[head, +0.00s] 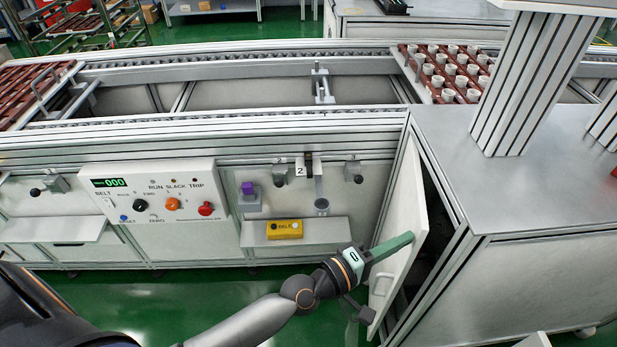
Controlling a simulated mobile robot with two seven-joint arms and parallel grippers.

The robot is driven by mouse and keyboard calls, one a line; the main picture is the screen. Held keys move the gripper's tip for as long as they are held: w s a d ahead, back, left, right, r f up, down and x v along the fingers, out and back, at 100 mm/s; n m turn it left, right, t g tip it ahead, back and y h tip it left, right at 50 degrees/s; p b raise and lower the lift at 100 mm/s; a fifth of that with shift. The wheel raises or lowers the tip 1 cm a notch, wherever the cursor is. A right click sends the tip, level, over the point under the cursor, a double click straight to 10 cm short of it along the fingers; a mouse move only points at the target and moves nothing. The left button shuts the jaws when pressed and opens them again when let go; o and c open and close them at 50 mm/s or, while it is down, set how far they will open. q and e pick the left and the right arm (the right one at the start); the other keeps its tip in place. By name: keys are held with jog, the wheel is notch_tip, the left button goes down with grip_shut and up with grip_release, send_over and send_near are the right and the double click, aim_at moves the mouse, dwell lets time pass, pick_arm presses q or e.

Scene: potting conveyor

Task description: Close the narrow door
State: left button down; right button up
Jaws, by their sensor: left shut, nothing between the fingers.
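The narrow door (408,200) is a tall pale panel on the side of the grey cabinet at the right. It stands ajar, with a dark gap between its right edge and the cabinet frame. My left gripper (408,239) reaches in from the lower left with its green fingers shut and empty. The fingers lie across the outer face of the door, near its right edge. I cannot tell whether they touch it. The fingers hide a small part of the panel. My right gripper is not in view.
The grey cabinet (560,255) stands right of the door. A control panel (150,193) and a small shelf with a yellow button box (285,229) are on the conveyor front at left. A tray of white pots (436,93) sits on the conveyor. Green floor is clear below.

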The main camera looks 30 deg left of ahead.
aim_at(419, 244)
pick_arm(q)
jog(key=d, duration=0.1)
jog(key=w+d, duration=0.1)
jog(key=d, duration=0.1)
jog(key=shift+d, duration=0.1)
jog(key=shift+w+d+p, duration=0.15)
jog(key=shift+d+p, duration=0.2)
jog(key=shift+d, duration=0.15)
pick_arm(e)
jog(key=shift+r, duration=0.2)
pick_arm(q)
jog(key=shift+a, duration=0.15)
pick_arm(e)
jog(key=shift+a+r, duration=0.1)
